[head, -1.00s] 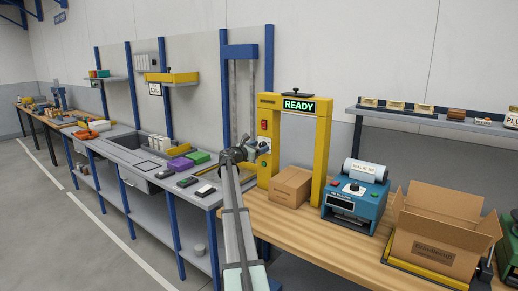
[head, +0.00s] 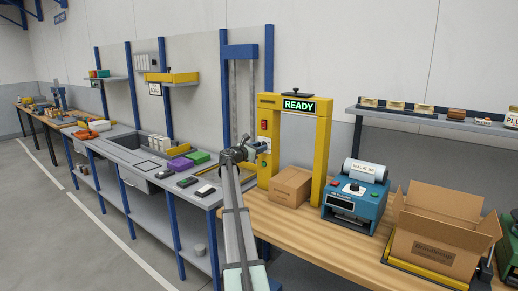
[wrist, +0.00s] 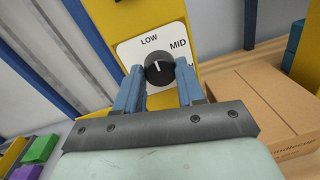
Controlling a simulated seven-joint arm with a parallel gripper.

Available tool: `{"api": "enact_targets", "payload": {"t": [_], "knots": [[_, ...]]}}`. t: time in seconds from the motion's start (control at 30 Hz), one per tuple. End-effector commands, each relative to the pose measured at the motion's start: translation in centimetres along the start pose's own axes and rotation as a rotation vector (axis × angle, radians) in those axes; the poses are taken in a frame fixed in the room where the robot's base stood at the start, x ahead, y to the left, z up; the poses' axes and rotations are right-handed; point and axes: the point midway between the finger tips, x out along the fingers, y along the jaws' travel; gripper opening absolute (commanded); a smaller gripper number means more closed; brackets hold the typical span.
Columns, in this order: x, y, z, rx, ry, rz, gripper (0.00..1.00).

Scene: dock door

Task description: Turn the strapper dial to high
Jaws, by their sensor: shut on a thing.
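The yellow strapper arch (head: 324,145) stands on the wooden bench with a green READY sign on top. Its black dial (wrist: 159,69) sits on a white plate (wrist: 132,50) on the left post; LOW and MID can be read, and the rest of the lettering is covered by a finger. The dial's white mark points up, slightly toward LOW. My gripper (wrist: 157,88) is shut on the dial, with one blue-grey finger on each side. In the head view my gripper (head: 257,149) is at the left post, and the dial is hidden there.
A cardboard box (head: 291,187) sits under the arch, close to the right of my gripper. A blue label machine (head: 352,208) and an open carton (head: 435,241) stand farther right. A grey counter (head: 205,198) lies to the left.

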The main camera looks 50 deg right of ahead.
Motion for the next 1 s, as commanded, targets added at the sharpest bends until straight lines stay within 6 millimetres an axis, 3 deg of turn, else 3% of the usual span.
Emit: {"api": "enact_targets", "payload": {"t": [0.37,1.0], "knots": [[0.03,0.0,0.07,0.135,0.01,-0.004,0.08],[0.06,-0.08,0.26,0.723,0.056,-0.011,0.08]]}}
